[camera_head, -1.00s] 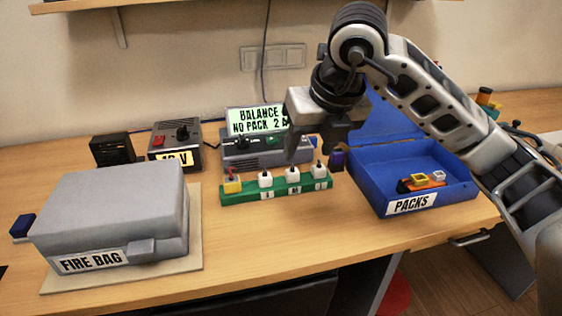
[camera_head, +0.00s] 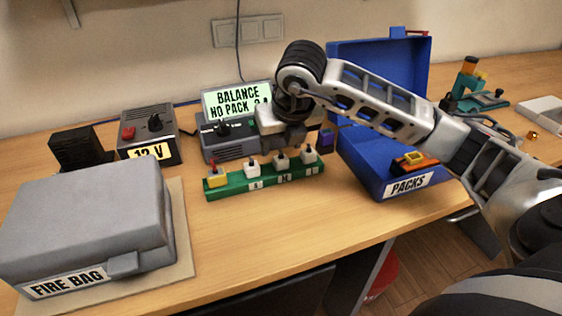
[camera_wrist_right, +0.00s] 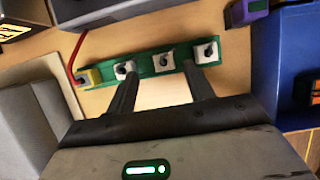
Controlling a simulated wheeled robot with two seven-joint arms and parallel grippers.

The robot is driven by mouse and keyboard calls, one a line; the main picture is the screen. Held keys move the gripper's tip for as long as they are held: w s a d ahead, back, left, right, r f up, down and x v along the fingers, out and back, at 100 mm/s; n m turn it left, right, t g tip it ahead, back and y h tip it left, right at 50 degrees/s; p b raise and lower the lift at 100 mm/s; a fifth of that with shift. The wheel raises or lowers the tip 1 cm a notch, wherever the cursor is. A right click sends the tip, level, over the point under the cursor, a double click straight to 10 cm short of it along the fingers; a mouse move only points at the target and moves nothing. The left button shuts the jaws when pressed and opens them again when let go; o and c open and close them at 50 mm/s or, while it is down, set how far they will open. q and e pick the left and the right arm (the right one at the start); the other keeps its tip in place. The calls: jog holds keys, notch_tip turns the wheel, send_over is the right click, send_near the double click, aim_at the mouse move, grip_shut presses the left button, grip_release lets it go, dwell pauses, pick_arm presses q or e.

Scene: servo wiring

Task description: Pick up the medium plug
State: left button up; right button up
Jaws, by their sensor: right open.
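The medium plug (camera_head: 281,161) is a white block with a dark top, in the slot marked M of the green rack (camera_head: 236,184). It also shows in the wrist view (camera_wrist_right: 164,63), between white plugs on both sides. My right gripper (camera_head: 284,145) is above and behind the rack in the head view, partly hidden by its own wrist. In the wrist view its two open fingers (camera_wrist_right: 160,78) lie left and right of the medium plug, with nothing between them. I cannot tell the height left between fingertips and plug. My left gripper is not in view.
A yellow plug (camera_head: 217,177) with a red wire sits at the rack's left end. The balance charger (camera_head: 222,148) stands behind the rack, the blue packs box (camera_head: 368,178) to its right, with a small purple item between. The fire bag (camera_head: 85,220) is at left. Table in front is clear.

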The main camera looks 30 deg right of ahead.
aim_at(281, 158)
jog(key=x, duration=0.3)
jog(key=shift+s+d+f+p, duration=0.15)
jog(key=shift+s+f+p, duration=0.05)
jog(key=shift+f+p, duration=0.25)
jog(key=shift+w+f, duration=0.15)
jog(key=shift+f, duration=0.2)
jog(key=shift+w+f, duration=0.1)
jog(key=shift+f, duration=0.05)
jog(key=c, duration=1)
jog(key=shift+c, duration=0.2)
